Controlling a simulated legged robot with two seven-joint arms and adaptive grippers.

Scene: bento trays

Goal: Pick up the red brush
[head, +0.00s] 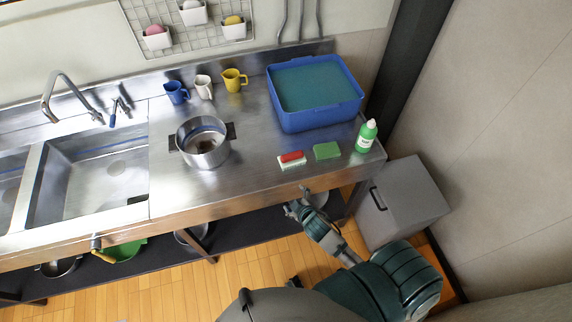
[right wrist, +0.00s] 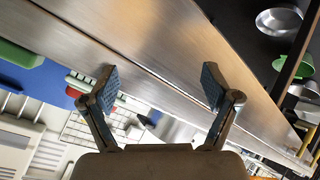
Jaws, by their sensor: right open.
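The red brush (head: 291,156) lies on the steel counter near its front edge, with pale bristles along its near side. In the right wrist view, a small red and white part of the brush (right wrist: 74,91) shows beside the left-hand finger, which partly hides it. My right gripper (head: 297,199) is in front of the counter's front edge, nearer to me than the brush and apart from it. In the right wrist view my right gripper (right wrist: 158,86) has its fingers spread with nothing between them. My left gripper is not in view.
A green sponge (head: 327,151) lies right of the brush, then a green bottle (head: 366,136). A blue bin (head: 318,119) stands behind. A steel pot (head: 203,153) stands to the left. The counter's front edge (head: 245,206) lies between my right gripper and the brush.

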